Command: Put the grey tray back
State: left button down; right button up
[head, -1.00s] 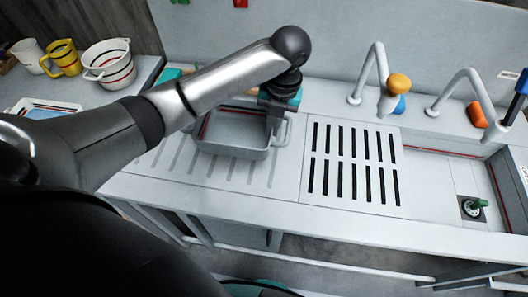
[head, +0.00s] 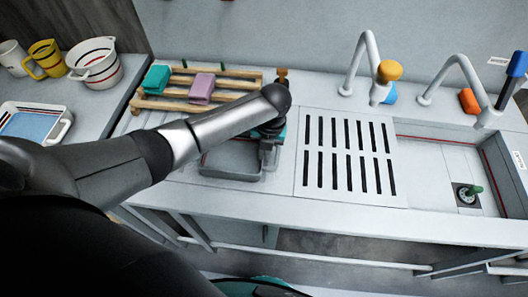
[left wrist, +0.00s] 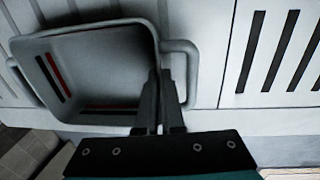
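The grey tray (head: 233,177) is at the left part of the counter, over the grooved drainboard, left of the slotted grate. My forearm and wrist cover much of its back part in the head view. My left gripper (head: 268,152) is at its right side. In the left wrist view, my left gripper's two fingers (left wrist: 161,105) are close together with the right wall of the tray (left wrist: 100,60) between them, near the side handle. I cannot tell whether the tray touches the counter. My right gripper is not in view.
A wooden rack (head: 185,102) with a teal sponge (head: 156,79) and a pink sponge (head: 201,88) stands behind. The slotted grate (head: 347,155), sink (head: 430,155) and taps (head: 360,60) are to the right. A white tray (head: 65,128), mugs and a bowl (head: 95,62) are at left.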

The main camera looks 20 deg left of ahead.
pick_arm(q)
jog(key=shift+f, duration=0.2)
jog(key=c, duration=1.1)
grip_release()
jog(key=shift+o, duration=0.2)
jog(key=shift+r, duration=0.1)
jog(key=shift+w+r, duration=0.1)
jog(key=shift+r, duration=0.45)
notch_tip(320, 180, up, 11)
jog(key=d+p, duration=0.1)
jog(key=shift+d, duration=0.15)
